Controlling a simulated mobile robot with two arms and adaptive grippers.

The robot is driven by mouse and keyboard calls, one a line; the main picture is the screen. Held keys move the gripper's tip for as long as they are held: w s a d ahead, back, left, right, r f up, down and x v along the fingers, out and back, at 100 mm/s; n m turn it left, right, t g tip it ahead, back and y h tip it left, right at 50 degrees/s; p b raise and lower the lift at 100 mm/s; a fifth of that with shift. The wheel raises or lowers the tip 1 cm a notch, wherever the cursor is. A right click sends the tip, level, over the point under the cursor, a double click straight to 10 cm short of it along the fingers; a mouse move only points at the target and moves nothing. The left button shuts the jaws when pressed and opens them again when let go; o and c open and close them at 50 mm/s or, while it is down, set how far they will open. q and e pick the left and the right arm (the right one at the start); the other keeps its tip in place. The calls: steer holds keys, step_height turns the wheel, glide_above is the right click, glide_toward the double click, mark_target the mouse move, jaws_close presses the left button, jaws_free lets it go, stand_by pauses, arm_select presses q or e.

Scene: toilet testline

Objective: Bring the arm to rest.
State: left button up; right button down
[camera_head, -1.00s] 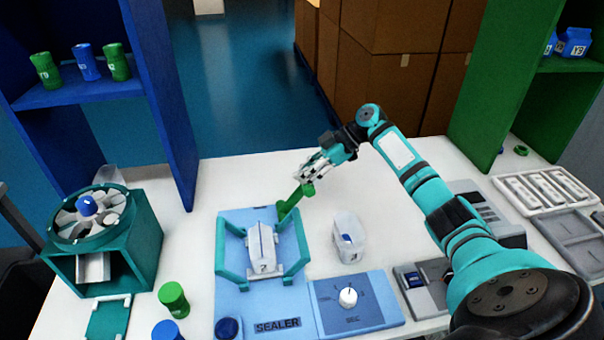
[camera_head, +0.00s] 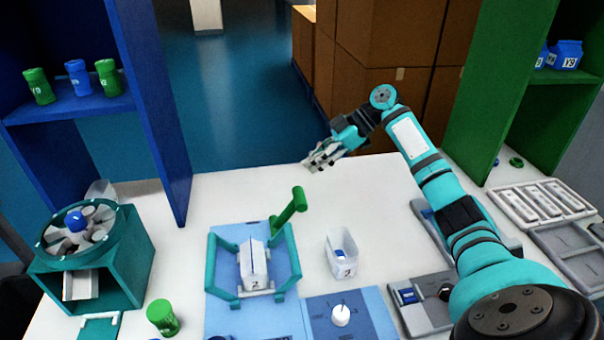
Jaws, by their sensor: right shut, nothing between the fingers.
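My right gripper (camera_head: 318,162) is in the head view, above the back of the white table, with its arm coming in from the lower right. It is shut and empty, apart from everything around it. The sealer (camera_head: 220,316) is a blue base with a teal frame, and its green handle (camera_head: 290,206) points up, below and left of the gripper. A white pouch-like item marked 2 (camera_head: 253,264) stands within the frame. My left gripper is not in view.
A teal rotary feeder (camera_head: 119,260) is at left, with a green bottle (camera_head: 162,317) nearby. Blue (camera_head: 155,110) and green (camera_head: 497,85) shelves flank the table. Grey trays (camera_head: 577,257) lie right.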

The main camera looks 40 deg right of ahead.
steer(key=shift+s+d+r, duration=0.1)
steer(key=shift+d, duration=0.1)
steer(key=shift+r, duration=0.1)
stand_by(0.4)
